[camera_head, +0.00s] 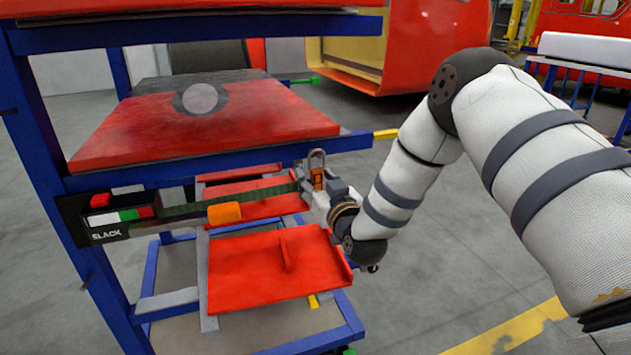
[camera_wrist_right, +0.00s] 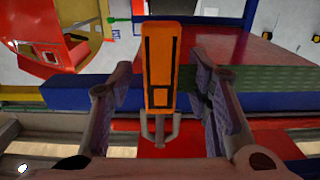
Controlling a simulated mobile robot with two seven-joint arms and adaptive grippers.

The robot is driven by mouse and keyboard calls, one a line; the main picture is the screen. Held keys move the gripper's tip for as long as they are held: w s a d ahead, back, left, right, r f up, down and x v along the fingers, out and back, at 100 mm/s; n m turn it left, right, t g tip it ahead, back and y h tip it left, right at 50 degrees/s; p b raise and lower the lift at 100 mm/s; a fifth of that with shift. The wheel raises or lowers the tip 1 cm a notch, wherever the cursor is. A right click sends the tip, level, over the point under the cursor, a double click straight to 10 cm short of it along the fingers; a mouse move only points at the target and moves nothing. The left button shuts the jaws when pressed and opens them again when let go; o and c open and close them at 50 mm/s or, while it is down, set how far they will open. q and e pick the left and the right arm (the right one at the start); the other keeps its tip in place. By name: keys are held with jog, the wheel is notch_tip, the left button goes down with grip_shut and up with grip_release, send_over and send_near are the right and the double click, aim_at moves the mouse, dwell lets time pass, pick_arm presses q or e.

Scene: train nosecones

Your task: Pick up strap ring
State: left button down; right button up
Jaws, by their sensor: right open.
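The strap ring (camera_head: 317,158) is a grey metal loop with an orange, black-marked body (camera_head: 318,178) at the right end of a green strap (camera_head: 265,192). In the right wrist view the orange body (camera_wrist_right: 160,50) stands upright, with a grey metal fork (camera_wrist_right: 160,130) at its lower end. My right gripper (camera_head: 315,188) is at the ring in the head view. In the wrist view its fingers (camera_wrist_right: 162,88) are open, one on each side of the orange body, with gaps visible on both sides. My left gripper is not in view.
A blue rack (camera_head: 115,285) holds red panels (camera_head: 215,122). A black holder (camera_head: 105,222) marked "SLACK" sits on its left post. An orange piece (camera_head: 224,212) is on the strap. A blue rail (camera_wrist_right: 75,92) runs close behind my fingers. Open grey floor lies to the right.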

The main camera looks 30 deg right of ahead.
aim_at(318, 173)
jog(key=shift+r, duration=0.1)
grip_shut()
jog(key=shift+r, duration=0.1)
